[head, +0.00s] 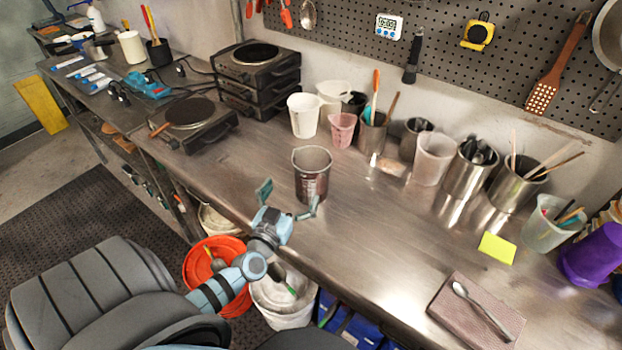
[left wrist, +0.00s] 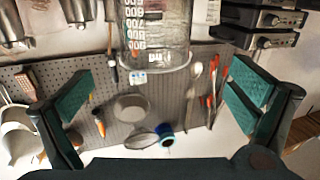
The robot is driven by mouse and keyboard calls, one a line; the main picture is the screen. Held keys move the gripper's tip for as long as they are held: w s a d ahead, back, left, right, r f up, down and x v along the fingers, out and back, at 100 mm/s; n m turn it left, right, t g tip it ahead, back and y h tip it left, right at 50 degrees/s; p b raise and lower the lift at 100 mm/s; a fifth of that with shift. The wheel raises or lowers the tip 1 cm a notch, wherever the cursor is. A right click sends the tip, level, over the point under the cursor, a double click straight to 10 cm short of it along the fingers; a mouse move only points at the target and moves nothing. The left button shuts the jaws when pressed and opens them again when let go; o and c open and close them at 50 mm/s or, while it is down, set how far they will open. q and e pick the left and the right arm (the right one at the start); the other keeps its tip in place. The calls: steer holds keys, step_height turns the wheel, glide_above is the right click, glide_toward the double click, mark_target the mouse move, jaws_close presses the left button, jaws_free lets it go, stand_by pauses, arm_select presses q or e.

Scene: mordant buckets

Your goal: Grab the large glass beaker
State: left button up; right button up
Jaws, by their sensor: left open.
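The large glass beaker (head: 312,172) stands upright on the steel bench, see-through with printed markings on its side. In the left wrist view the beaker (left wrist: 155,32) shows at the top middle, with white graduation numbers. My left gripper (head: 290,198) is open at the bench's front edge, just in front of the beaker and a little to its left. In the left wrist view the fingers of my left gripper (left wrist: 158,98) are spread wide with nothing between them. The beaker is beyond the fingertips. My right gripper is not in view.
White plastic pitchers (head: 304,115), a pink cup (head: 343,130) and several steel containers (head: 471,170) line the bench's back. Hot plates (head: 191,113) stand left. A yellow note (head: 497,248) and a spoon on a cloth (head: 466,305) lie right. An orange bucket (head: 213,262) is below the edge.

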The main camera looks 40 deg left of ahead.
arm_select(q)
steer(key=b, duration=0.4)
glide_toward(318, 154)
steer(key=x, duration=0.4)
steer(key=shift+w+a+f, duration=0.1)
steer(key=shift+w+f, duration=0.1)
steer(key=shift+w, duration=0.15)
steer(key=shift+w+r, duration=0.1)
steer(key=shift+w, duration=0.1)
steer(key=shift+c, duration=0.6)
steer(key=shift+r, duration=0.1)
steer(key=c, duration=1.6)
steer(key=shift+c, duration=0.5)
